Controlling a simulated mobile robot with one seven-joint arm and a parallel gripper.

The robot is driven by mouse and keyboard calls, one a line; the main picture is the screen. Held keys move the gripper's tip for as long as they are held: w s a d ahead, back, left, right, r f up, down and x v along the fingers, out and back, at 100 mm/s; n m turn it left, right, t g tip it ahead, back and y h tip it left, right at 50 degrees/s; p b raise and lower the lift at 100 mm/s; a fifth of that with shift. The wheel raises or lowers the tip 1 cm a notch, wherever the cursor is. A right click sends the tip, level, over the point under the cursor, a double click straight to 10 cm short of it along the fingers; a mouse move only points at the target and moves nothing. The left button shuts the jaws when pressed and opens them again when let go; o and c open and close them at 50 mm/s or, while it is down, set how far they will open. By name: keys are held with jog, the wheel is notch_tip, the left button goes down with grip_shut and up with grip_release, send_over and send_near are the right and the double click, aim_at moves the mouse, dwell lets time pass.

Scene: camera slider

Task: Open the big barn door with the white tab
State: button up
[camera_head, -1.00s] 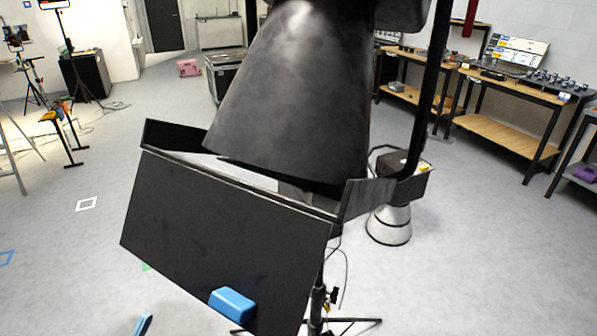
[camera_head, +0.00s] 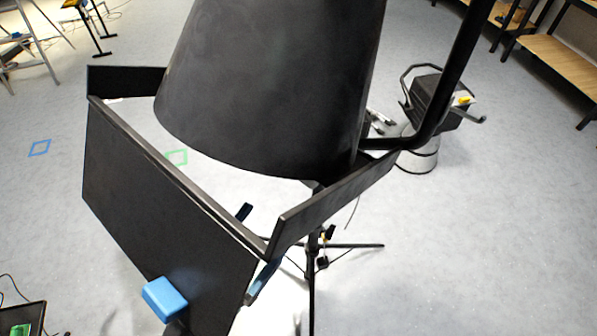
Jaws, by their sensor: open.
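The big barn door (camera_head: 160,215) is a wide dark panel hanging at a slant from the front of a large black lamp head (camera_head: 270,90). A tab (camera_head: 165,299) sticks out near its lower edge; it looks blue, and I see no white tab. My gripper (camera_head: 256,244) shows as two dark blue fingers, one beyond the door's upper edge and one by its right edge. They are apart, so it is open, with no tab between them. The door hides much of the gripper. A white part of my arm (camera_head: 265,318) shows below.
Narrower side flaps stand at the left (camera_head: 122,80) and right (camera_head: 330,200) of the big door. A black yoke bar (camera_head: 450,85) rises at the right. A tripod stand (camera_head: 313,265) is below, and another lamp (camera_head: 432,105) stands behind on the open floor.

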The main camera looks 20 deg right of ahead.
jog(key=p+x, duration=0.2)
jog(key=x, duration=0.7)
jog(key=shift+d+p, duration=0.2)
jog(key=shift+p, duration=0.15)
jog(key=shift+w+f, duration=0.1)
grip_shut()
